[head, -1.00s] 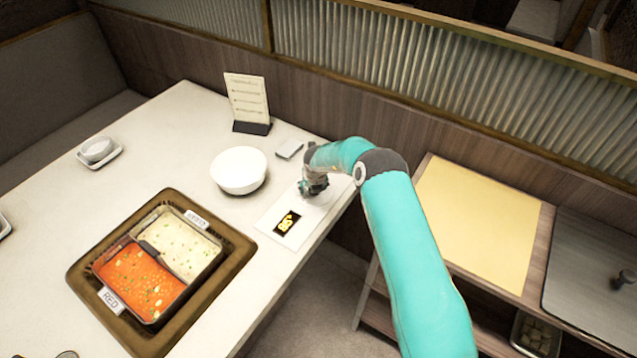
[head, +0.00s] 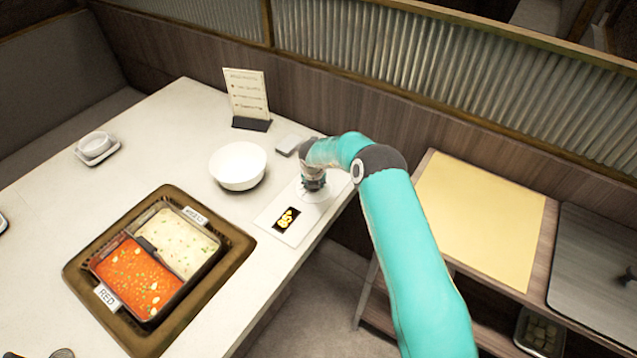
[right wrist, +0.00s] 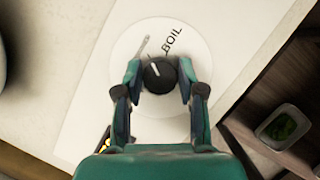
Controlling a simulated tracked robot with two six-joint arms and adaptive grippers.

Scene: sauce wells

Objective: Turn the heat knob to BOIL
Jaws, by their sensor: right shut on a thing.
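The black heat knob (right wrist: 159,75) shows in the right wrist view in the middle of a white round dial (right wrist: 165,112). A light pointer line on the knob points up and slightly left. The word BOIL (right wrist: 172,40) is printed above and right of the knob, beside a grey mark. My right gripper (right wrist: 159,78) is shut on the knob, one finger on each side. In the head view my right gripper (head: 313,184) is over the white control panel (head: 268,219) and hides the knob. The panel's black display (head: 286,220) shows yellow figures. My left gripper is not in view.
A hot pot (head: 185,222) with red and white broth sits left of the panel. A white bowl (head: 238,165), a menu stand (head: 247,98) and a small grey block (head: 289,144) are close by. A side table (head: 470,220) stands at right.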

